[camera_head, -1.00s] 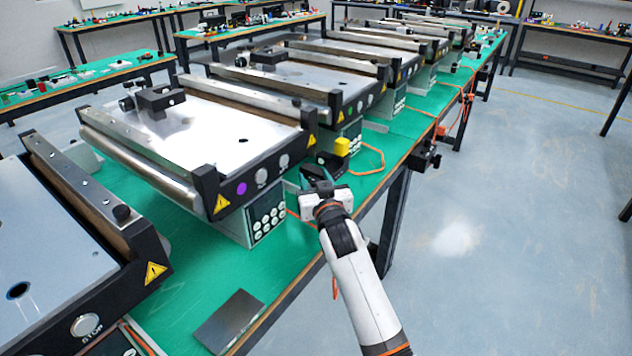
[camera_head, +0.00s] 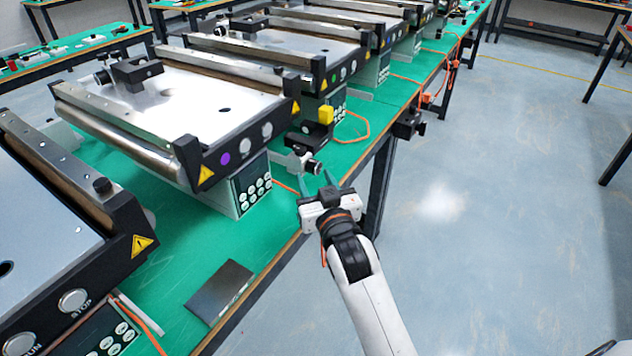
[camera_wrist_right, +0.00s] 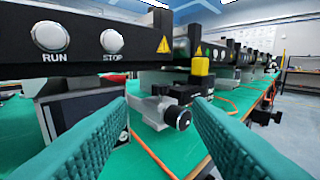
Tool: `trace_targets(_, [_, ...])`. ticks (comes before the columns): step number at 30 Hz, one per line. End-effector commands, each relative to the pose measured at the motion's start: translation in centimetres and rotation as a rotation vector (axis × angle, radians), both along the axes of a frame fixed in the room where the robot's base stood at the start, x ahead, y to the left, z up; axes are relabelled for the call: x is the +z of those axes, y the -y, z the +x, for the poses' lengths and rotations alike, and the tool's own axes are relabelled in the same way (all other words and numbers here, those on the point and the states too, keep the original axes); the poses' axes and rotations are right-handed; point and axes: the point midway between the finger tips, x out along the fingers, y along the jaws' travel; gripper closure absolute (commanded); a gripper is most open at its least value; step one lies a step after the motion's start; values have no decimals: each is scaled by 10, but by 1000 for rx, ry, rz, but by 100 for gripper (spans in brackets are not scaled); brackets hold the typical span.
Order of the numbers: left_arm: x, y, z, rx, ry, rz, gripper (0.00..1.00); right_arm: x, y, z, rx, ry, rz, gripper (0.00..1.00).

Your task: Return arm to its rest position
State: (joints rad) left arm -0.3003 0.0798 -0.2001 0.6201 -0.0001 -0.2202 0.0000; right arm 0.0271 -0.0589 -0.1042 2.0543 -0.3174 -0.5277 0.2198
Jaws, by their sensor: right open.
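My right gripper (camera_head: 327,192) is at the right edge of the green table, in front of a conveyor's control panel. Its two teal ribbed fingers are wide apart with nothing between them, as the right wrist view (camera_wrist_right: 160,140) also shows. A small grey and black device with a round knob (camera_head: 308,163) stands on the table just beyond the fingertips, apart from them. It sits beyond the gap between the fingers in the right wrist view (camera_wrist_right: 165,112). My left gripper is in neither view.
Mini conveyors (camera_head: 150,100) stand in a row on the green table (camera_head: 175,250). A yellow block (camera_head: 326,114) on a black part stands near the edge. A dark flat plate (camera_head: 219,291) lies in front. An orange cable (camera_head: 362,128) loops behind. Open floor (camera_head: 480,220) lies right.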

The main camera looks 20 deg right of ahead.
Motion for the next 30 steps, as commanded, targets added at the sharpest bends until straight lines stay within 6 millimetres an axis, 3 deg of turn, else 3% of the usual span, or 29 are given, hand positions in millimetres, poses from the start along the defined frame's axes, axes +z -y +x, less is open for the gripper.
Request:
trace_targets(10, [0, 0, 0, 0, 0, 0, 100, -1, 0, 0, 0, -2, 0, 54])
trace_targets(14, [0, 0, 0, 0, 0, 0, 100, -21, 4, -12, -4, -81, -2, 54])
trace_targets(17, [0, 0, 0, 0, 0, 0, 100, -61, 10, -43, -7, -250, -10, 54])
trace_targets(21, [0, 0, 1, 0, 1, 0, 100, -125, 16, -113, 14, -571, -29, 54])
trace_targets(24, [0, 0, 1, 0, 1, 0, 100, -153, 17, -159, 40, -750, -44, 54])
trace_targets(30, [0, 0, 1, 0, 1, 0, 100, -182, 16, -233, 96, -1015, -71, 54])
